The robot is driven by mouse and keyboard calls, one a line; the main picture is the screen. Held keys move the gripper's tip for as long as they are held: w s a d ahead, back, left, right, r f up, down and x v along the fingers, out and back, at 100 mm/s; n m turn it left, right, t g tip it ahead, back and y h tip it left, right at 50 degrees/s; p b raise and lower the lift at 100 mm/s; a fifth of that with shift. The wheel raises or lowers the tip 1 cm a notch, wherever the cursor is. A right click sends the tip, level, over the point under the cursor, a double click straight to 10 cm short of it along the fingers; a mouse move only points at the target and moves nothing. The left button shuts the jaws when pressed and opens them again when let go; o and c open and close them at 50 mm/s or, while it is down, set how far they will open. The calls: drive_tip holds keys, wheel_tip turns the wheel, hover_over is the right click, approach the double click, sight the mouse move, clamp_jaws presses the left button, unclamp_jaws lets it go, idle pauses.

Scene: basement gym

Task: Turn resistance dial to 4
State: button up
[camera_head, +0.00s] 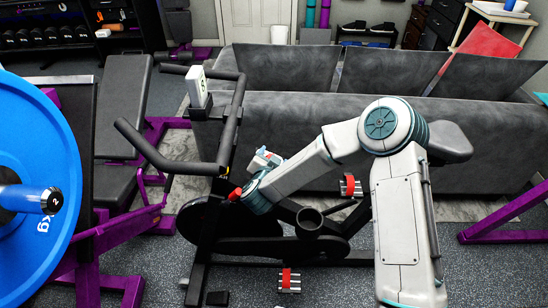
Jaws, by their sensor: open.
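The exercise bike (225,150) stands left of centre. A small white console (197,87) with a dark mark, too small to read surely, is mounted by its handlebars. My arm reaches in from the lower right, and its end is at the bike's frame below the handlebars. My gripper (241,192) is open there, seen small and partly hidden. A small red part (235,195) shows at its tip; I cannot tell whether this is the dial or part of the gripper. No dial numbers are readable, and contact cannot be told.
A grey sofa (290,120) stands close behind the bike. A blue weight plate (35,190) and a purple-framed bench (125,115) crowd the left. Red-and-silver pedals (289,281) stick out low on the bike. Some speckled floor is clear at the lower right.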

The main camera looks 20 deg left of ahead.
drive_tip(key=v, duration=1.3)
drive_tip(key=shift+s, duration=0.15)
drive_tip(key=shift+a+r, duration=0.1)
drive_tip(key=shift+r, duration=0.1)
drive_tip(key=w+d+r+n+g+y+p, duration=0.25)
drive_tip(key=d+r+n+g+p, duration=0.3)
drive_tip(key=d+r, duration=0.75)
drive_tip(key=s+d+r+g+h+p, duration=0.1)
drive_tip(key=s+d+r+g, duration=0.1)
drive_tip(key=s+d, duration=0.3)
drive_tip(key=s+d+r+m+g+h+p, duration=0.1)
drive_tip(key=s+d+r+g, duration=0.1)
drive_tip(key=s+d+r, duration=0.2)
drive_tip(key=s+d+r+g+h+p, duration=0.2)
drive_tip(key=s+d+r, duration=0.2)
drive_tip(key=s+d, duration=0.4)
drive_tip(key=d, duration=0.2)
drive_tip(key=shift+d, duration=0.3)
drive_tip(key=shift+s, duration=0.1)
